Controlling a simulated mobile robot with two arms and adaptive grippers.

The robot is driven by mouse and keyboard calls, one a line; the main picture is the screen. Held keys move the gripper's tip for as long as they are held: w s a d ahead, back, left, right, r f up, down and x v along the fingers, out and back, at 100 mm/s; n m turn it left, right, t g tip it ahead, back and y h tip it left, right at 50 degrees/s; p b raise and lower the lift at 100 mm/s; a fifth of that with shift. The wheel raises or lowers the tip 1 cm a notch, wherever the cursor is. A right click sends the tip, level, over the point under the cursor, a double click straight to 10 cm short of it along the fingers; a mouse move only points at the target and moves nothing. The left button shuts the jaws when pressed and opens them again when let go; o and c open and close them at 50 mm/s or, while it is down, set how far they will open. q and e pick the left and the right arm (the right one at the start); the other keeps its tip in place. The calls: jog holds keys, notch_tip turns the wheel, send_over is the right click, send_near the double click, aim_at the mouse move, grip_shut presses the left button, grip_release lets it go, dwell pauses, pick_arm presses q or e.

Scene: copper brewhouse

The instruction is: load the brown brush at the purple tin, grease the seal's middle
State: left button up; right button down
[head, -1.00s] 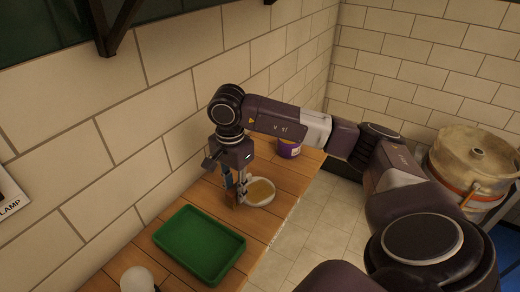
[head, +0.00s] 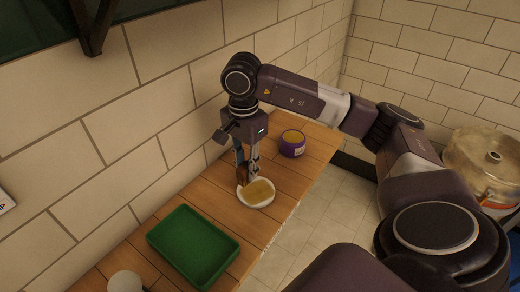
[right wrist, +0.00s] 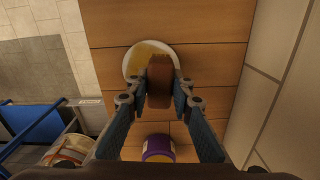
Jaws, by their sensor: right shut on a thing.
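My right gripper (head: 247,176) points down and is shut on the brown brush (right wrist: 159,82), which also shows as a dark strip between the fingers in the head view. It is at the far left edge of a round white dish-like piece (head: 244,198) with a yellow middle (head: 262,189); whether this is the seal I cannot tell. The brush covers part of this piece in the right wrist view (right wrist: 133,65). Whether the brush touches it or carries grease is unclear. The purple tin (head: 292,149), yellow on top, stands open farther back on the bench. My left gripper is out of view.
A green tray (head: 165,250) lies nearer on the wooden bench (head: 215,188). A pale round object (head: 126,283) is at the bottom left. The tiled wall runs close along the bench's left side.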

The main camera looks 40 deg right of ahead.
jog(key=shift+r, duration=0.6)
jog(key=shift+d+r+p, duration=0.25)
jog(key=shift+r+p, duration=0.55)
jog(key=shift+r, duration=0.1)
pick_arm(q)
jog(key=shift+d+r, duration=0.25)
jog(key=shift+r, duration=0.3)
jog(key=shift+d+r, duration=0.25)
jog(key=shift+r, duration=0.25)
pick_arm(e)
jog(key=shift+a+r, duration=0.1)
jog(key=shift+r, duration=0.1)
